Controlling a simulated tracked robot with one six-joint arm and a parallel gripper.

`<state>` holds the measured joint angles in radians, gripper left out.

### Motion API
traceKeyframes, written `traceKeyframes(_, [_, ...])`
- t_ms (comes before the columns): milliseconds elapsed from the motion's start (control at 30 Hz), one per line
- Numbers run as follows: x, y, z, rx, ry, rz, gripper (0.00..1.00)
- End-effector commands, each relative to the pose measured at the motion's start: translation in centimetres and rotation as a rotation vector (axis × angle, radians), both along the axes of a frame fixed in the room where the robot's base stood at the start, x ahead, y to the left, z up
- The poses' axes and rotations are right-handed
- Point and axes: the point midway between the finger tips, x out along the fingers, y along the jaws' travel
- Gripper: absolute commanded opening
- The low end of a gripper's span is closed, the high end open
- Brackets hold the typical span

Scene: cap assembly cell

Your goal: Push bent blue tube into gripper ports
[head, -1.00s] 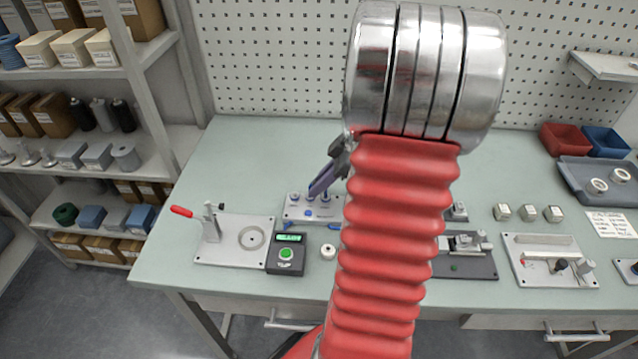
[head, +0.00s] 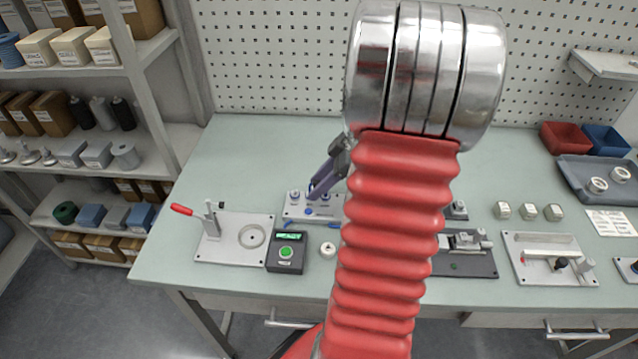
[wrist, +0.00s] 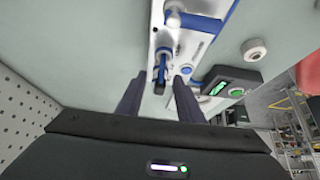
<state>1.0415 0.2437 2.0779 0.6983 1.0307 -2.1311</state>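The white port panel (head: 299,212) with blue fittings lies on the bench, left of my arm. It fills the top middle of the wrist view (wrist: 159,17). My gripper (head: 320,187) is over the panel's back edge. In the wrist view its two dark fingers (wrist: 159,84) stand apart. A short blue piece with a dark end (wrist: 161,66), seemingly the bent tube at a port, shows between the fingertips with gaps on both sides. How far it sits in the port cannot be told. Another blue tube (wrist: 226,16) curves at the panel's side.
A fixture plate with a red-handled clamp (head: 182,210) and a control box with a green button (head: 286,254) stand left and in front of the panel. A white ring (head: 328,249) lies beside the box. Bench behind the panel is clear.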

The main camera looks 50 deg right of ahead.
Motion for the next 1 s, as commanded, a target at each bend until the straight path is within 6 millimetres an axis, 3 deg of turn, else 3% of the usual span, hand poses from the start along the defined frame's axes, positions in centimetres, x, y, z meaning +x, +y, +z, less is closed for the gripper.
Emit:
traceKeyframes(267, [-0.7,-0.6,1.4,-0.002,-0.002,-0.001,0.34])
traceKeyframes(800, [-4.8,-3.8,9.0,-0.002,0.000,-0.002,0.34])
traceKeyframes(1000, [-5.8,-4.6,10.9,-0.001,-0.001,-0.002,0.34])
